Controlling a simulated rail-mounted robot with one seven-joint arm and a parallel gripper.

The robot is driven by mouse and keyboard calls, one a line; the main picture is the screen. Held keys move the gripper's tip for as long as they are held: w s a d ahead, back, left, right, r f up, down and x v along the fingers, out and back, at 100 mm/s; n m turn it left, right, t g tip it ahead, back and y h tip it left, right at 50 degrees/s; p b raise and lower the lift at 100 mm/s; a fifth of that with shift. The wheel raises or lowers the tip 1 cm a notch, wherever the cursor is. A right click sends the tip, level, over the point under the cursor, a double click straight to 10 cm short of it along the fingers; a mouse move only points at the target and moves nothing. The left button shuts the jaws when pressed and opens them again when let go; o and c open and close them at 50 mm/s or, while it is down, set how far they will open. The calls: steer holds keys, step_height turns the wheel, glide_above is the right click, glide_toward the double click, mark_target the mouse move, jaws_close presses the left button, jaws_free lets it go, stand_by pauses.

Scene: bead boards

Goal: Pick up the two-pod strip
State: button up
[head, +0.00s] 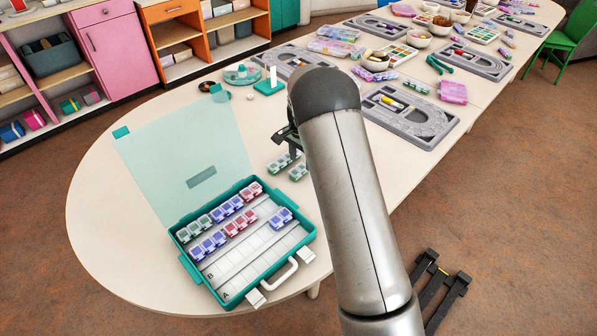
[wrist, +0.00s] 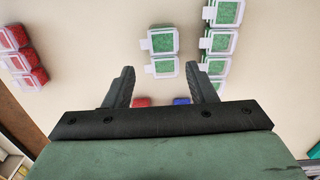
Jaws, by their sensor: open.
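The two-pod strip, with green pods and white lids, lies on the table in the wrist view (wrist: 162,67), ahead of my fingers and roughly between their lines. In the head view a short green strip (head: 298,172) that looks like it lies right of the case. In the head view my gripper (head: 290,143) is partly hidden by my arm. A longer green strip (wrist: 218,42) lies close to the right of the two-pod strip in the wrist view.
A teal case (head: 305,238) stands open at left, holding several coloured strips. A red strip (wrist: 22,58) lies left in the wrist view. Red (wrist: 141,101) and blue (wrist: 181,101) pods show partly behind my gripper's base. Grey bead boards (head: 412,115) lie farther back.

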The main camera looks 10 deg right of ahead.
mark_target(302, 168)
steer(key=f, duration=0.4)
steer(key=shift+w+d+f+p, duration=0.2)
steer(key=shift+f+p, duration=0.05)
steer(key=shift+p, duration=0.15)
steer(key=shift+c, duration=0.3)
steer(key=c, duration=0.7)
